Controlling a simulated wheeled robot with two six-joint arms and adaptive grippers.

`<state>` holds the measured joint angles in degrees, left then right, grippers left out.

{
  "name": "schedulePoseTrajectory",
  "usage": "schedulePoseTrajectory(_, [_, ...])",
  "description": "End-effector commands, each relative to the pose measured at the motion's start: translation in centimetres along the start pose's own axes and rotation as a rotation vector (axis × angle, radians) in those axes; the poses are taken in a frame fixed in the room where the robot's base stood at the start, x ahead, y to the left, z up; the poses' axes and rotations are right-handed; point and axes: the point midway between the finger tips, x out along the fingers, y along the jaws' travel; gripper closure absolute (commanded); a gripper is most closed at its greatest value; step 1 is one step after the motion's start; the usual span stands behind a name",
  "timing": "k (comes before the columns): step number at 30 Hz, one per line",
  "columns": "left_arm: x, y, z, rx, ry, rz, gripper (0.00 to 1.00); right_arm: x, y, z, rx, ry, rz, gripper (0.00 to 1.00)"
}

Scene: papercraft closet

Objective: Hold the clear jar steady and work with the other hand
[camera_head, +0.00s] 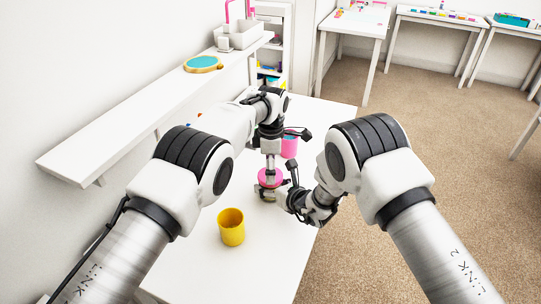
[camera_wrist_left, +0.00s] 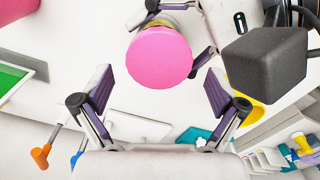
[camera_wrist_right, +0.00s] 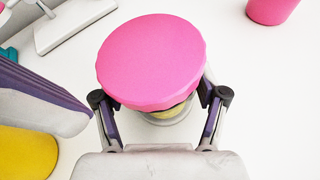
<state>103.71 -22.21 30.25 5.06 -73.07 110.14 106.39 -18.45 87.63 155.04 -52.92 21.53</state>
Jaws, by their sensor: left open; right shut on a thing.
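The clear jar (camera_wrist_right: 178,112) stands on the white table with a round pink lid on top; the lid shows in the head view (camera_head: 270,177), the left wrist view (camera_wrist_left: 160,57) and the right wrist view (camera_wrist_right: 150,60). My right gripper (camera_wrist_right: 160,105) is shut on the jar's body below the lid, reaching in from the right in the head view (camera_head: 277,196). My left gripper (camera_wrist_left: 160,78) points down above the lid, its fingers open and apart with the lid in view between and beyond them. I cannot tell whether its fingertips touch the lid.
A yellow cup (camera_head: 231,230) stands on the table nearer to me. A pink cup (camera_head: 290,147) stands behind the jar. A green-faced board (camera_wrist_left: 12,78) and an orange-handled tool (camera_wrist_left: 40,156) lie nearby.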

Motion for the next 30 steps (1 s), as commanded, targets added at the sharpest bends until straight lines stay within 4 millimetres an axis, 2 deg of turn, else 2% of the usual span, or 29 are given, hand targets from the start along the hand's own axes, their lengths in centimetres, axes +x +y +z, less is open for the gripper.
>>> schedulePoseTrajectory(5, [1.6,0.0,0.0,0.000,0.000,-0.001,0.04,0.0,0.0,-0.2,0.002,0.004,0.000,1.00])
schedulePoseTrajectory(13, [1.7,0.0,0.0,0.000,0.000,0.001,0.04,0.0,0.0,-0.2,0.002,0.004,0.000,1.00])
schedulePoseTrajectory(17, [1.7,0.0,0.0,0.000,0.000,0.000,0.50,0.0,0.0,-0.2,0.002,0.004,0.000,1.00])
schedulePoseTrajectory(18, [1.7,0.0,0.0,0.000,0.000,0.000,0.64,0.0,0.0,-0.2,0.002,0.004,0.000,1.00])
schedulePoseTrajectory(19, [1.7,0.0,0.0,0.000,0.000,0.000,0.67,0.0,0.0,-0.2,0.002,0.004,0.000,1.00])
schedulePoseTrajectory(26, [1.8,-0.1,0.0,0.032,0.000,-0.002,0.67,0.0,0.0,-0.2,0.002,0.004,0.000,1.00])
schedulePoseTrajectory(30, [1.8,-0.1,0.0,0.255,-0.001,-0.004,0.67,0.0,0.0,-0.2,0.002,0.003,0.000,1.00])
